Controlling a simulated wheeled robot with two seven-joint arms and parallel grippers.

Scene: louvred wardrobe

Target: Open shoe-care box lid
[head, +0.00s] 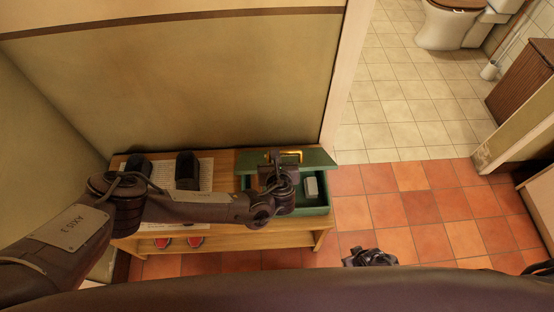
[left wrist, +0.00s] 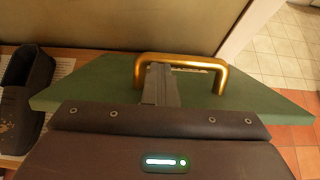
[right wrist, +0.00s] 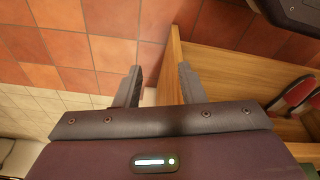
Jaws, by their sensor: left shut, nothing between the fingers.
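The green shoe-care box (head: 313,211) stands at the right end of a wooden bench. Its green lid (head: 318,157) is raised at the back, and part of the inside shows, with a pale grey block (head: 311,187) in it. The lid (left wrist: 85,90) and its brass handle (left wrist: 215,66) fill the middle of the left wrist view. My left gripper (left wrist: 160,75) is shut and empty, with its fingertips at the handle's bar; whether they touch it is unclear. My arm hides the box's left part. My right gripper (right wrist: 158,80) is open and empty, low beside the bench's end.
The wooden bench (head: 222,165) also bears dark shoes (head: 187,170) on a printed sheet (head: 206,176). Red shoes (head: 163,243) sit on the shelf below. A wall stands close behind the bench. The tiled floor (head: 400,207) to the right is clear.

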